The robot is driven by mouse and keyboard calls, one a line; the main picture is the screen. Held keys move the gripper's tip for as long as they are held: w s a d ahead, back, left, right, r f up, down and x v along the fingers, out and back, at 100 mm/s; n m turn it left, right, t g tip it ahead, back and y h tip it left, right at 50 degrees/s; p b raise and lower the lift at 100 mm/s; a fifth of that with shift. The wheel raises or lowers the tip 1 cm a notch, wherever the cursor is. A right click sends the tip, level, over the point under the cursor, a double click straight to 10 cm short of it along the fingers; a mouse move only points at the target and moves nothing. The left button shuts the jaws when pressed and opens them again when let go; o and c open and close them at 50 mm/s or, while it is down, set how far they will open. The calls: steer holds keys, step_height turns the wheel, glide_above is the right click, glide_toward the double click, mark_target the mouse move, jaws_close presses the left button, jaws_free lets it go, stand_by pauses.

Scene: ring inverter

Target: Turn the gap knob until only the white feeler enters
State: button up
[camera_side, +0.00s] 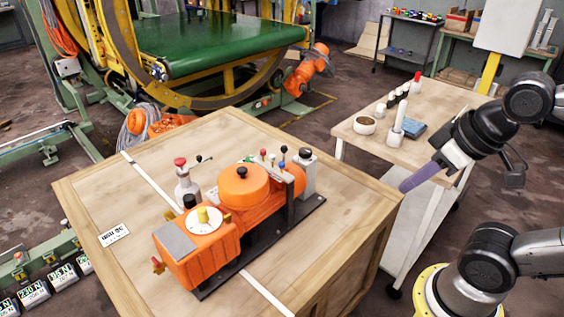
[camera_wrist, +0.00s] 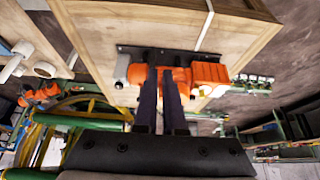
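The orange machine (camera_side: 240,200) lies on a black base plate on a large wooden crate. A yellow knob (camera_side: 203,215) stands on a white round dial at its near left end; I cannot tell for sure that it is the gap knob. Small red, green, white and blue tips (camera_side: 272,158) stand along a bar at its far side; I cannot tell whether they are feelers. My gripper (camera_side: 408,186) hangs right of the crate, away from the machine. In the wrist view its dark fingers (camera_wrist: 160,70) are a little apart with nothing between, and the machine (camera_wrist: 178,78) shows beyond them.
The wooden crate top (camera_side: 110,195) has bare room around the machine. A grey bottle with a red cap (camera_side: 186,188) stands behind the machine.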

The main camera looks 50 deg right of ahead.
steer(key=shift+o, duration=1.2)
steer(key=shift+s, duration=0.25)
steer(key=o, duration=0.4)
steer(key=r, duration=0.1)
steer(key=w+r, duration=0.1)
steer(key=r, duration=0.2)
steer(key=shift+w+r, duration=0.1)
steer(key=shift+w, duration=0.25)
steer(key=w+r+g, duration=0.1)
steer(key=w+r, duration=0.7)
steer(key=w, duration=0.2)
steer(key=g, duration=0.5)
glide_above(282, 163)
step_height(282, 163, down, 12)
step_height(282, 163, down, 13)
steer(key=shift+f, duration=0.2)
